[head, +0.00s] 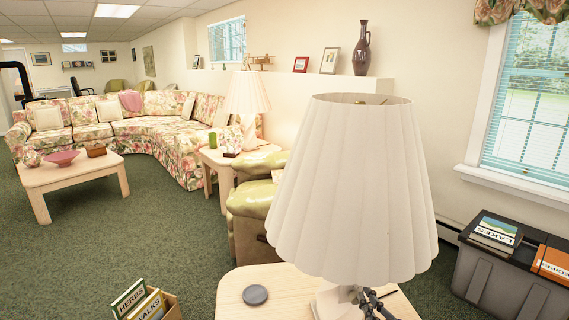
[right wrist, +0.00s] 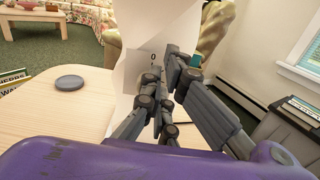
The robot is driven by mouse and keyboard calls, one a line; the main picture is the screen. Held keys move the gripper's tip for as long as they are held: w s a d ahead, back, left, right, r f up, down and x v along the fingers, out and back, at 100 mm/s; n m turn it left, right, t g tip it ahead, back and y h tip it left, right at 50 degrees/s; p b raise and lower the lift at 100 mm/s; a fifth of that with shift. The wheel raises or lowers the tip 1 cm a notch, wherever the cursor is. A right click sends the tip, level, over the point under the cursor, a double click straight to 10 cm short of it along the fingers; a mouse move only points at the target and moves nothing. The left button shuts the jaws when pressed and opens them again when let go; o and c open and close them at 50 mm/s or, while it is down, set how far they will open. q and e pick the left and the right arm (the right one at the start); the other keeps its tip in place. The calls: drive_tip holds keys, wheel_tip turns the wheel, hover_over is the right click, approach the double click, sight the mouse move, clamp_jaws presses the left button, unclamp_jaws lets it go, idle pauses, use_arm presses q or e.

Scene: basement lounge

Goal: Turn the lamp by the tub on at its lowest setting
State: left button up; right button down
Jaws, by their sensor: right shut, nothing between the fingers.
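The lamp (head: 350,190) by the tub has a large white pleated shade and stands on a light wooden side table (head: 232,290). Its pale base (right wrist: 130,40) fills the middle of the right wrist view and bears a small dark "0" mark. The dark grey tub (head: 490,278) is on the floor to the right. My right gripper (head: 372,302) is shut and empty, below the shade at the right of the lamp base. In the right wrist view its fingers (right wrist: 180,82) are in front of the base; contact is unclear. Any knob is hidden. My left gripper is out of view.
A dark round disc (head: 255,294) lies on the table left of the lamp. A box of books (head: 145,302) stands at the lower left. A green armchair (head: 252,205) is behind the table. Books (head: 494,232) lie on the tub. Another lamp (head: 246,95) stands farther back.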

drive_tip(key=s+d, duration=0.1)
drive_tip(key=s, duration=0.5)
drive_tip(key=shift+r, duration=0.2)
drive_tip(key=w+a+m, duration=0.1)
drive_tip(key=w+m, duration=0.4)
drive_tip(key=w, duration=0.1)
drive_tip(key=shift+w+a+m+p, duration=0.2)
drive_tip(key=shift+w+m+p, duration=0.05)
drive_tip(key=shift+m+p, duration=0.15)
idle(0.6)
drive_tip(key=shift+r, duration=0.1)
